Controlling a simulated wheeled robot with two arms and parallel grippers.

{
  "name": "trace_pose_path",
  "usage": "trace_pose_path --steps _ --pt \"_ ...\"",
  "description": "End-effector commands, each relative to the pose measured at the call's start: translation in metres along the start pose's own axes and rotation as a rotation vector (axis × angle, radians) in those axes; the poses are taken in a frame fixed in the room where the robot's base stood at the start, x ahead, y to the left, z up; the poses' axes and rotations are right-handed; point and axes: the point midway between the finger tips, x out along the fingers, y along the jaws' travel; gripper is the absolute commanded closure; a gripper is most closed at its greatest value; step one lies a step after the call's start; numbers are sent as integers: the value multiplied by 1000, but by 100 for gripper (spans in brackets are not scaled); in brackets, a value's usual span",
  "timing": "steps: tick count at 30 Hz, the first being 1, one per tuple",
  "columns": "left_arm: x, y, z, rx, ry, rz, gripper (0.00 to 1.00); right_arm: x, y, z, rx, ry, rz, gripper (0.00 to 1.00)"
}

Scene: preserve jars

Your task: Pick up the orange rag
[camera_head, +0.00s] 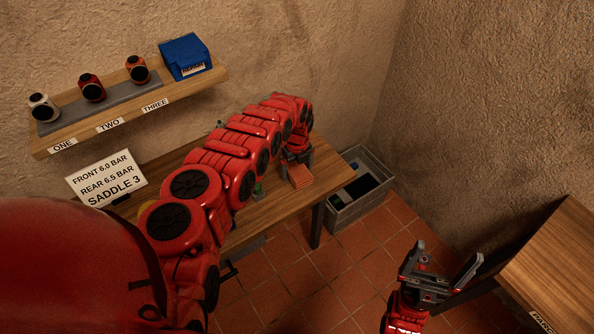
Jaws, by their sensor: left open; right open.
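The orange rag (301,178) lies folded on the wooden workbench (277,214), near its right end. My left arm reaches across the bench from the left. My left gripper (297,166) is open and points down right at the rag; I cannot tell whether its fingers touch the rag. Part of the rag's far side is hidden by the gripper. My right gripper (440,264) is open and empty, over the tiled floor at the lower right, far from the rag.
A grey crate (343,212) stands beyond the bench's right end. A wall shelf (135,110) holds three small jars and a blue box (186,55). A sign card (106,178) stands at the bench's back. Another wooden table (560,265) is at the right. Tiled floor lies between.

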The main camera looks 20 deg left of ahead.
Motion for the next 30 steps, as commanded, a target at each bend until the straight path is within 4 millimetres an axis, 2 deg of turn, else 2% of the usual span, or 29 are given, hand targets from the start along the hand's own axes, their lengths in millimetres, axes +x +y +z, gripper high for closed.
trace_pose_path --steps 6,18,30 --pt "0 0 0 0 -1 -1 2 0 0 0 0 0 0 0" --pt "0 0 0 0 -1 -1 74 0 0 0 0 0 0 0" --pt "-4 -6 -2 1 -2 -2 74 -1 0 0 0 0 0 0"
